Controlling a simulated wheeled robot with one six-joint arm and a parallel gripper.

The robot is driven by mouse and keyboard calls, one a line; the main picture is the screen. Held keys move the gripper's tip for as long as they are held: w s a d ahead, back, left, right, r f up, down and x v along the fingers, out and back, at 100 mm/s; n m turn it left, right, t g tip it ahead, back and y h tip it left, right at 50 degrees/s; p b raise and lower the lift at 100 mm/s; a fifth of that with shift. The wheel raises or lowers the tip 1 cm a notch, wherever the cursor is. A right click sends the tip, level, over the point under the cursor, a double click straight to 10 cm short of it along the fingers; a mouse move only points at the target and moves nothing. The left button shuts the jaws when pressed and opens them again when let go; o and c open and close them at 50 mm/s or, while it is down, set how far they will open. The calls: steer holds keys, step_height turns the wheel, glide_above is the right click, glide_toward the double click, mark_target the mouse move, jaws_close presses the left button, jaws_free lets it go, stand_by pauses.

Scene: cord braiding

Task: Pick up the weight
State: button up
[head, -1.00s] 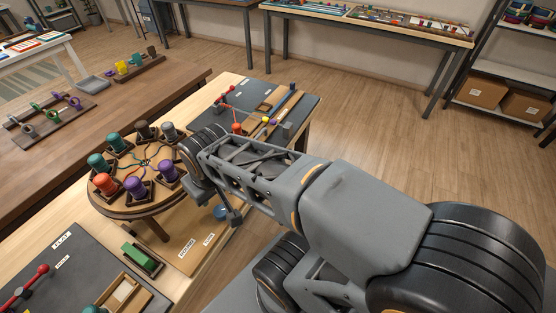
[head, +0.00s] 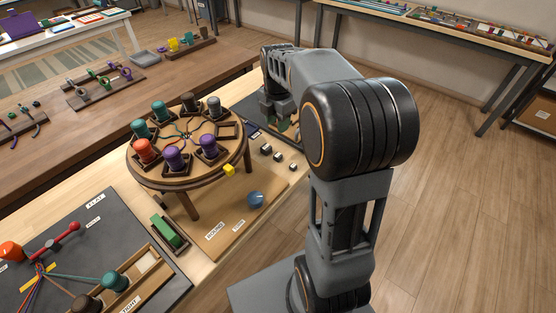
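My gripper (head: 271,117) is beyond the right side of the round braiding stand (head: 186,187). It points down over the dark mat at the back of the bench. Its fingertips are small and partly hidden, so its opening and any contact cannot be made out. No thing is plainly marked as the weight.
Red (head: 145,150), purple (head: 175,158), teal, brown and grey bobbins ring the stand's top. A green block (head: 170,232) lies left of the board (head: 212,222). A dark mat (head: 62,212) with cords lies front left. Open floor lies right.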

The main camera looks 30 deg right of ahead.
steer(key=n+b, duration=0.1)
steer(key=n, duration=0.1)
glide_above(279, 154)
step_height(279, 154, down, 9)
steer(key=shift+w+r, duration=0.1)
steer(key=shift+w, duration=0.05)
steer(key=shift+f+b, duration=0.3)
steer(key=shift+f, duration=2.5)
steer(key=shift+c, duration=0.4)
jaws_close()
